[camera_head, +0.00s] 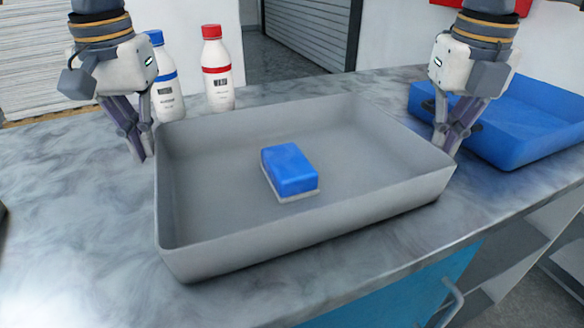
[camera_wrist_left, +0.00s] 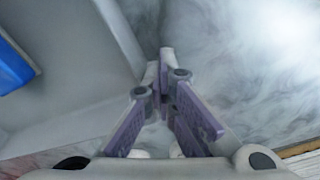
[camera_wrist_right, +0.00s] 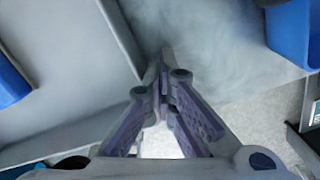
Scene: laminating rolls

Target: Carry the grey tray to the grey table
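The grey tray (camera_head: 218,255) stands upright on the grey marbled counter with a blue-and-white block (camera_head: 290,168) inside. Its wall also shows in the left wrist view (camera_wrist_left: 66,58) and the right wrist view (camera_wrist_right: 62,52). My left gripper (camera_head: 140,152) is pointed down at the tray's back left corner, just outside the rim. My right gripper (camera_head: 447,147) is pointed down at the front right corner. In the wrist views the fingertips of the left (camera_wrist_left: 160,65) and right (camera_wrist_right: 164,65) look closed together beside the rim. I cannot tell whether they touch the tray.
Two white bottles, one with a blue cap (camera_head: 166,85) and one with a red cap (camera_head: 217,72), stand behind the tray. A blue bin (camera_head: 545,125) is on the right. Bare counter (camera_head: 75,220) lies left of the tray. A blue cabinet (camera_head: 395,300) is below the front edge.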

